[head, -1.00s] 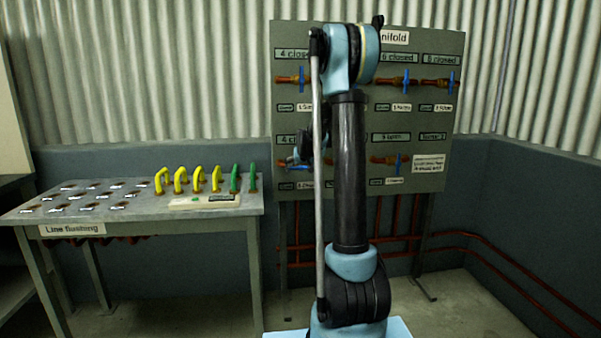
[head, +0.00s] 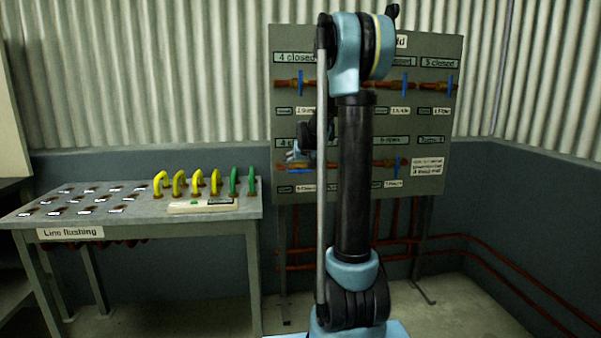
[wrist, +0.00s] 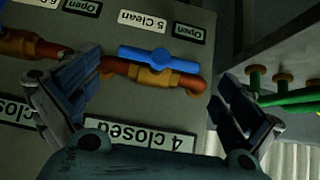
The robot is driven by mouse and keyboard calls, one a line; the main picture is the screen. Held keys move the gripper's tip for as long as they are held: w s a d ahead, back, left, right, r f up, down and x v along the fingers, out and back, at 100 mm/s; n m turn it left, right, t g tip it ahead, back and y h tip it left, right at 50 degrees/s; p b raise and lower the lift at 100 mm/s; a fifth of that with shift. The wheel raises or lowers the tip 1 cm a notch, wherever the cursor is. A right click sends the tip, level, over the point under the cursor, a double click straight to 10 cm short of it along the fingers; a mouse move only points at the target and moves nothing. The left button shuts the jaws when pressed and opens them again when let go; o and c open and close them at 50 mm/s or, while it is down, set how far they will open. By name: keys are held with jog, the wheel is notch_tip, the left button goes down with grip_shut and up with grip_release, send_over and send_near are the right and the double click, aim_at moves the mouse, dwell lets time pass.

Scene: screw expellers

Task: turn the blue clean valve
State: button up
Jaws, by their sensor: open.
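In the wrist view a valve with a blue bar handle (wrist: 158,58) sits on an orange-brown body on a copper pipe. The handle lies roughly along the pipe, and a "5 Clean" label (wrist: 142,20) is beside it. My gripper (wrist: 158,80) is open, with one finger on each side of the handle and the space between them empty. I cannot tell how far the fingertips are from the panel. In the head view my gripper (head: 299,155) is at the lower left of the manifold panel (head: 440,120), partly hidden by my arm.
A "4 closed" sign (wrist: 140,138) is near the valve in the wrist view. Other blue valve handles (head: 404,83) are on the upper row. A table (head: 130,215) with yellow handles (head: 196,181) and green handles (head: 251,179) stands left. Red pipes (head: 450,240) run low along the wall.

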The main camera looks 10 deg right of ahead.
jog(key=shift+v, duration=2.6)
jog(key=s, duration=0.8)
jog(key=s+f+g, duration=0.2)
jog(key=s+f, duration=0.4)
jog(key=s, duration=0.7)
jog(key=s+f+g, duration=0.2)
jog(key=s+f, duration=0.4)
jog(key=s, duration=0.8)
jog(key=s+f+g, duration=0.2)
jog(key=s+f, duration=0.5)
jog(key=s, duration=0.6)
jog(key=shift+s+g, duration=0.3)
jog(key=shift+g, duration=0.1)
